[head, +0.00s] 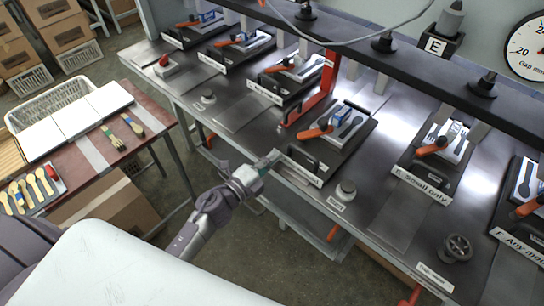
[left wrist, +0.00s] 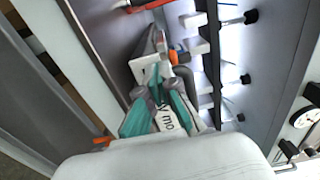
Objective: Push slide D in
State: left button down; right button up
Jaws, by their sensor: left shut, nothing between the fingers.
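The station just left of the one marked E has a slide (head: 340,132) with a dark tray, a pale mould block and an orange clamp handle; I take it as slide D, though its letter is not readable. Its white front label (head: 298,168) faces me, with a black handle above it. My left gripper (head: 272,158) is shut and empty at the left front corner of this slide. My right gripper is not in view.
Slide E (head: 440,145) and slide F (head: 526,190) are to the right, with more stations to the left. A red upright (head: 322,88) stands beside the slide. A knob (head: 345,191) sits on the bench front. A side table (head: 85,150) holds spoons and brushes.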

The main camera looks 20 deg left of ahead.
aim_at(282, 152)
pick_arm(q)
jog(key=x, duration=0.4)
jog(key=shift+w, duration=0.25)
jog(key=shift+w+d, duration=0.1)
jog(key=shift+w, duration=0.1)
jog(key=shift+s, duration=0.2)
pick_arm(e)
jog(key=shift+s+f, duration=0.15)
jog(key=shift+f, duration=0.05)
